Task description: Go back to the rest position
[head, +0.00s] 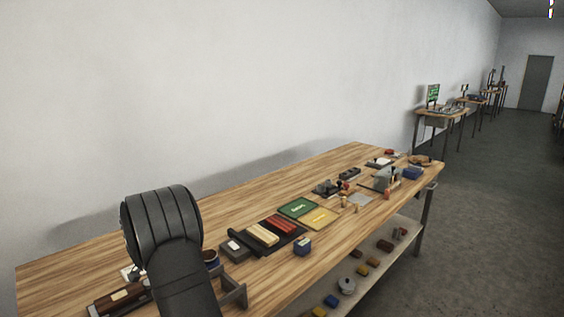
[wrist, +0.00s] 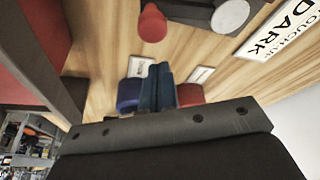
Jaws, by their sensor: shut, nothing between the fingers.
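My gripper (wrist: 157,70) shows in the wrist view as two dark fingers side by side in the middle, shut with nothing between them. Behind or beside the fingers are a blue round thing (wrist: 130,94) on the left and a red one (wrist: 190,95) on the right; I cannot tell whether the fingers touch either. In the head view my dark arm rises over the near left end of the wooden bench (head: 130,254). The fingers cannot be made out there.
A dark tray (head: 246,240) holds cream and red bars. Beyond it lie a green card (head: 298,207), a yellow card (head: 310,218) and small tools. In the wrist view, a "DARK" label (wrist: 277,30) and red knob (wrist: 152,24) show.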

